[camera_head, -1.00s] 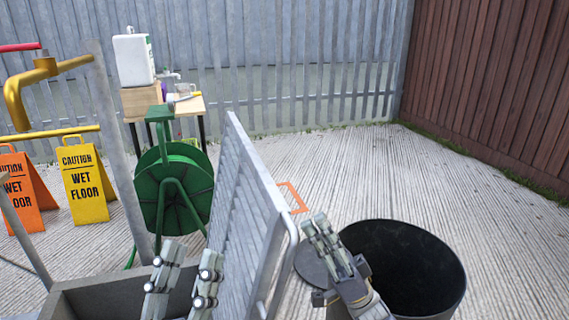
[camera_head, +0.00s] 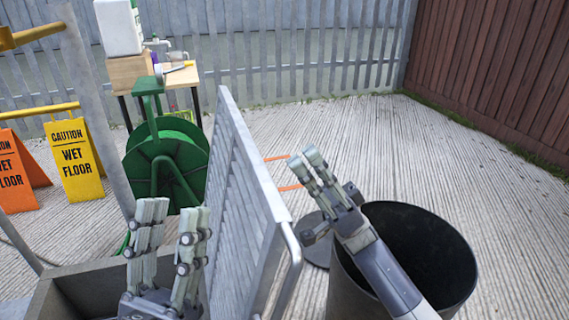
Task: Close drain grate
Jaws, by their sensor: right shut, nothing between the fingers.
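The drain grate (camera_head: 238,180) is a slatted grey metal panel standing raised, nearly upright, at the right side of a grey open drain box (camera_head: 60,285). A bent metal bar handle (camera_head: 291,250) is on its right side. My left gripper (camera_head: 171,212) is over the box, left of the grate, with its fingers apart and nothing between them. My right gripper (camera_head: 315,162) is to the right of the grate, fingers together and empty. I cannot tell whether either gripper touches the grate. Part of the box is hidden by my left gripper.
A black open bin (camera_head: 425,235) stands at right, beneath my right arm. A green hose reel (camera_head: 160,165) is behind the grate. Yellow (camera_head: 78,170) and orange (camera_head: 15,180) wet-floor signs stand at left. Paving at the right rear is clear.

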